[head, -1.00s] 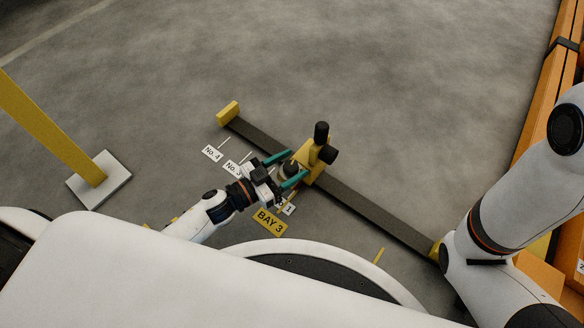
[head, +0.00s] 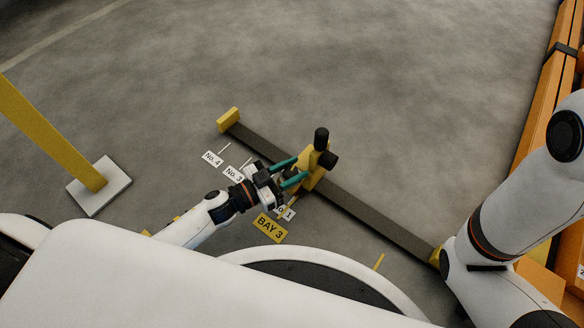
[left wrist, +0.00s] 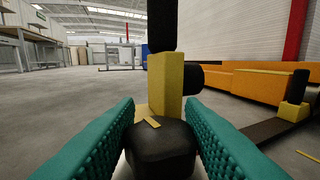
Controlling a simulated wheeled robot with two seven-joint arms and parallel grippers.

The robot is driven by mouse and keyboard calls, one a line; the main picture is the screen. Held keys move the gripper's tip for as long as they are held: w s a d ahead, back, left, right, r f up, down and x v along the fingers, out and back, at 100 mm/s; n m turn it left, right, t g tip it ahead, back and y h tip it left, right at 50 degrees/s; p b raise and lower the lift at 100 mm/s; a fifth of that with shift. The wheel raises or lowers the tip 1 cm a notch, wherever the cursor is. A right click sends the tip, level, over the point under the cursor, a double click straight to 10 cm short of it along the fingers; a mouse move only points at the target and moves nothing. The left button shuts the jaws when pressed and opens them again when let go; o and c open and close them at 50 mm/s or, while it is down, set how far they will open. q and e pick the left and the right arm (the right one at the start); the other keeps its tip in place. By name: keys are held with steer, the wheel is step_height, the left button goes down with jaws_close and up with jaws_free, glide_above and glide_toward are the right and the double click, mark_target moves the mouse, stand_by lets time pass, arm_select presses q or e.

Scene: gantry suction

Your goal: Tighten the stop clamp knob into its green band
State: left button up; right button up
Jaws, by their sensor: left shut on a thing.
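The stop clamp (head: 316,170) is a yellow block with black ends, sitting on a dark rail (head: 370,210) on the floor. My left gripper (head: 301,168) reaches it from the lower left with teal fingers. In the left wrist view, a rounded black knob (left wrist: 160,150) lies between the two ribbed fingers, with a small yellow mark (left wrist: 152,122) on its far upper edge. My left gripper is shut on this knob, which the fingers mostly hide in the head view. I see no green band in either view. My right arm shows at the right; its gripper is out of view.
The rail has yellow end blocks (head: 228,118). Floor labels and a yellow BAY 3 plate (head: 269,228) lie near my left gripper. A yellow post (head: 45,130) on a pale base stands at left, orange beams (head: 545,110) at right. The floor beyond the rail is clear.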

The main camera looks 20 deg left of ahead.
arm_select(q)
steer(key=shift+r+m+g+h+p, duration=0.2)
steer(key=shift+m+g+h+p, duration=0.3)
steer(key=shift+m+h+p, duration=0.1)
steer(key=shift+m+g+h+p, duration=0.3)
steer(key=shift+m+g+h, duration=0.4)
steer(key=shift+g, duration=0.2)
steer(key=shift+f+m+g+h, duration=0.15)
steer(key=shift+m+g+h, duration=0.45)
steer(key=shift+g, duration=0.3)
steer(key=shift+m+g+h, duration=0.5)
steer(key=shift+m+g, duration=0.3)
steer(key=shift+g, duration=0.3)
steer(key=shift+s+g, duration=0.1)
steer(key=shift+g, duration=0.2)
steer(key=o, duration=1)
